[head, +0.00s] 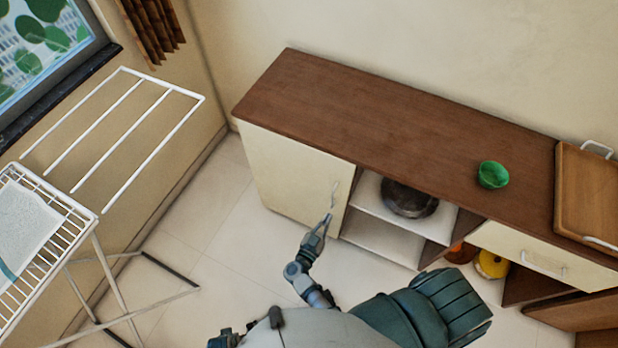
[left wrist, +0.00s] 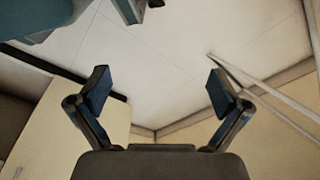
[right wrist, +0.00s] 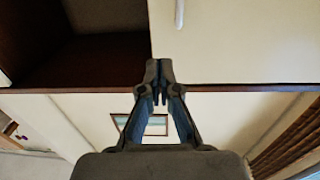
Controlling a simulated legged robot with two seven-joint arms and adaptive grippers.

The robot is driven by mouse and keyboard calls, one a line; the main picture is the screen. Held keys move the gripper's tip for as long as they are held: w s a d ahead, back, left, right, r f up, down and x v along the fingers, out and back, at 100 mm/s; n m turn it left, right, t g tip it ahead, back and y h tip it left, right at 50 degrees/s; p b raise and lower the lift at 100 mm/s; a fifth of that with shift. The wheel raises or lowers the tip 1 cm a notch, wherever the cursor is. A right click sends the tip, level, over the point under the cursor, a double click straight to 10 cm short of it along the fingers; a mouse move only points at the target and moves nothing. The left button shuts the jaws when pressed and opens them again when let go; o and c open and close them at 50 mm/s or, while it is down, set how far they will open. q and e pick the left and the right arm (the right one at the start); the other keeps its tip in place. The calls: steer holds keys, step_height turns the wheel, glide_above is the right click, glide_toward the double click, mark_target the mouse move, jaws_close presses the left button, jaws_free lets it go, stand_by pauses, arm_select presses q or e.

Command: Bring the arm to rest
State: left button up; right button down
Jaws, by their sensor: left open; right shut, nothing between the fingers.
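My right gripper (head: 326,222) is in front of the cream cabinet door (head: 290,180), close to the door's handle (head: 335,192) in the head view. In the right wrist view, the right gripper (right wrist: 158,72) has its fingers together with nothing between them. A door handle (right wrist: 179,14) shows beyond the fingertips, apart from them. My left gripper (left wrist: 160,88) is open and empty in the left wrist view, its two fingers wide apart over pale floor. I cannot make out the left gripper in the head view.
The brown countertop (head: 380,120) carries a green bowl (head: 493,175) and a wooden tray (head: 590,200). A dark pot (head: 409,199) stands on an open shelf; a yellow object (head: 491,264) sits lower right. A white drying rack (head: 95,215) stands left. Tiled floor (head: 215,235) between rack and cabinet is clear.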

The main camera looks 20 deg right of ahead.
steer(key=a+f+n+t+y, duration=0.3)
steer(key=a+f+n+y, duration=0.7)
steer(key=y, duration=0.5)
arm_select(q)
steer(key=s+f, duration=0.1)
steer(key=f+p, duration=0.1)
steer(key=shift+s+a+f, duration=0.15)
steer(key=shift+s+f, duration=0.15)
steer(key=shift+s, duration=0.05)
arm_select(e)
steer(key=s+d+f+n+g, duration=0.1)
steer(key=s+d+f+g, duration=0.1)
steer(key=s+f+g, duration=0.2)
steer(key=s+d+f+g, duration=0.3)
steer(key=s+f+g, duration=0.1)
steer(key=s, duration=0.7)
steer(key=s+d+f+n+g, duration=0.1)
steer(key=s+d+f+g, duration=0.1)
steer(key=s+f+g, duration=0.2)
steer(key=s+f, duration=0.1)
steer(key=s, duration=0.2)
steer(key=shift+s+d+n+h, duration=0.25)
steer(key=shift+n+h, duration=0.05)
steer(key=shift+f, duration=0.1)
arm_select(q)
steer(key=shift+d, duration=0.2)
arm_select(e)
steer(key=shift+d, duration=0.25)
